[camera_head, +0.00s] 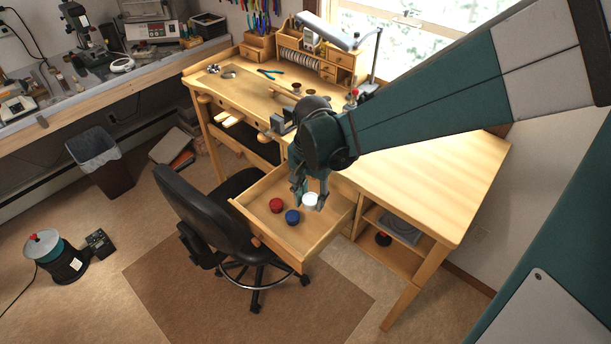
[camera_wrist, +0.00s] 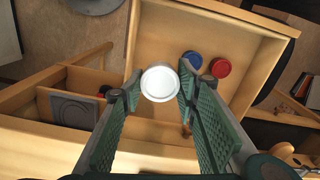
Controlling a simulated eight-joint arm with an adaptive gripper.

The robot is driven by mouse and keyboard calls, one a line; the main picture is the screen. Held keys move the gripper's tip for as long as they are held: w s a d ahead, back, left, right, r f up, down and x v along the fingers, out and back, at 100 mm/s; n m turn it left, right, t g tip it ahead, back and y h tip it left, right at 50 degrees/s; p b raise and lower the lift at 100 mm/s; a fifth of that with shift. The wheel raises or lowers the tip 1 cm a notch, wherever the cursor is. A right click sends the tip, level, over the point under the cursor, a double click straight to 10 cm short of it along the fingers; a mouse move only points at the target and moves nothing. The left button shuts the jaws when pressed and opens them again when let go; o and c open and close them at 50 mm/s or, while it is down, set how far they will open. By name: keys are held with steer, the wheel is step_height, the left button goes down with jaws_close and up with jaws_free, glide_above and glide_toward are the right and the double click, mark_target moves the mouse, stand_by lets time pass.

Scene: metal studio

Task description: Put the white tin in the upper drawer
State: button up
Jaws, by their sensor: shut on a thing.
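The white tin (camera_head: 310,201) is between the fingertips of my gripper (camera_head: 309,190), over the open upper drawer (camera_head: 326,237) of the wooden bench. In the wrist view the white tin (camera_wrist: 159,83) sits between both green finger pads of my gripper (camera_wrist: 158,92), which is shut on it. The wrist view shows the drawer (camera_wrist: 265,42) beneath it. I cannot tell whether the tin touches the drawer floor. A blue tin (camera_head: 292,216) and a red tin (camera_head: 276,205) lie in the drawer to the left of the white tin.
A black office chair (camera_head: 203,214) stands close to the drawer's left side. The bench top (camera_head: 440,172) lies to the right, with an open shelf (camera_head: 398,249) below it. A small wooden organiser (camera_head: 338,62) and a lamp stand at the back of the bench.

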glide_above(310, 233)
step_height(310, 233, down, 6)
steer(key=shift+r, duration=0.1)
stand_by(0.5)
steer(key=shift+f+b, duration=0.75)
steer(key=shift+f, duration=2.35)
steer(key=shift+f+b, duration=0.45)
steer(key=shift+f, duration=1.45)
steer(key=shift+f, duration=0.2)
steer(key=o, duration=0.6)
